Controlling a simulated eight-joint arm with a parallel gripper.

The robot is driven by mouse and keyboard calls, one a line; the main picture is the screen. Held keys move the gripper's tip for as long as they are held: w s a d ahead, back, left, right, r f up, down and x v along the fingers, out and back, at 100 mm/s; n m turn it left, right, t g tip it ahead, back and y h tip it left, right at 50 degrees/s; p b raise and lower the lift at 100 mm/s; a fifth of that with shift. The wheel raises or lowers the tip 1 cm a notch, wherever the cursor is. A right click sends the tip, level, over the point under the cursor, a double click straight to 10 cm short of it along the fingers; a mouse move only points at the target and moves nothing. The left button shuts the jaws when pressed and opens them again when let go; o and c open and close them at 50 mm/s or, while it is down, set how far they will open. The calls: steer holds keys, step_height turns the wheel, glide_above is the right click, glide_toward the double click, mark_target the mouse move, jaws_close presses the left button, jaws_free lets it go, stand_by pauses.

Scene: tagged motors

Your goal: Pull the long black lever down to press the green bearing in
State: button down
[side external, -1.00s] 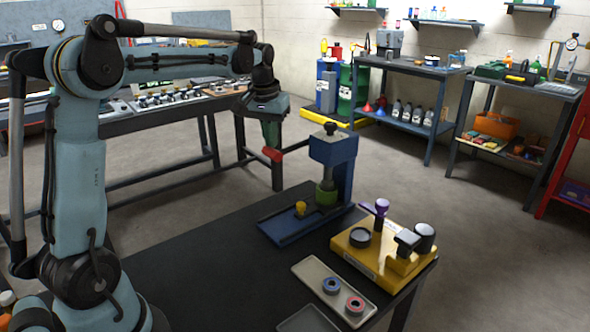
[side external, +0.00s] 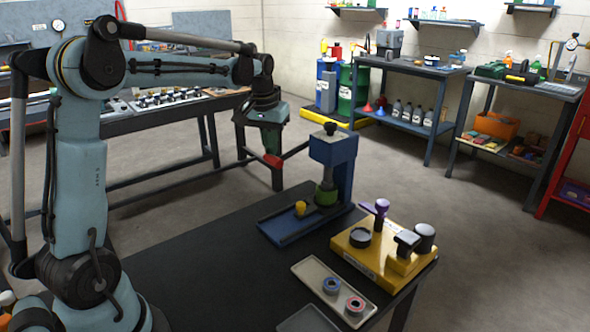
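The blue press (side external: 335,165) stands on the dark work table, with a black knob on top and a grey ram pointing down. The green bearing (side external: 327,197) sits under the ram at the press's foot; I cannot tell how deep it is seated. I cannot make out a long black lever. My gripper (side external: 272,160) hangs left of the press, over the gap behind the table, with red at its lower end. It looks apart from the press. Its fingers are too small and dark to tell whether they are open or hold something.
A yellow knob (side external: 300,208) stands on the press's blue base. A yellow fixture (side external: 368,250) with a purple-topped post and black parts is to the right. A beige tray (side external: 318,292) holds a blue ring and a red ring. The table's left part (side external: 205,265) is clear.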

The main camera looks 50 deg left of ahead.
steer(key=shift+f, duration=0.8)
stand_by(0.4)
step_height(320, 180, up, 15)
stand_by(1.6)
